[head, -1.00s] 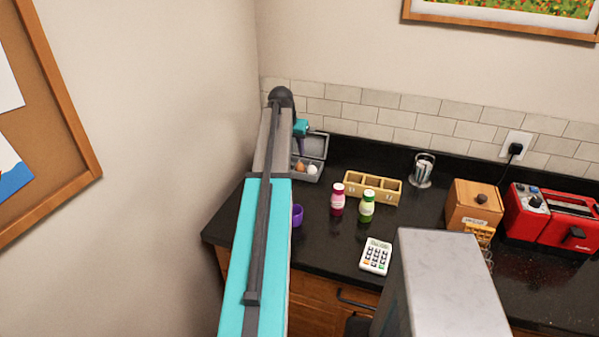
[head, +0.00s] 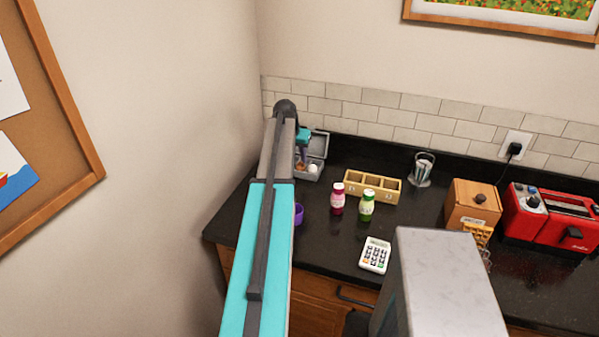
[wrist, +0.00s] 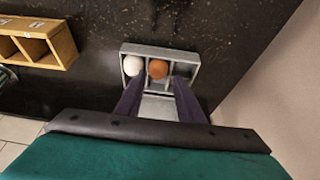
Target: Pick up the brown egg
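The brown egg (wrist: 158,69) sits in the middle compartment of a grey egg box (wrist: 189,55), seen in the wrist view. A white egg (wrist: 132,66) lies in the compartment to its left. My gripper (wrist: 159,84) is open, its two dark fingers pointing at the box with the brown egg in line with the gap between them. I cannot tell how far the tips are above the egg.
A wooden divided box (head: 372,184), a pink bottle (head: 338,198), a green bottle (head: 367,205) and a purple cup (head: 298,213) stand near the grey box. The wall is close on the left. A card reader (head: 375,255) lies in front.

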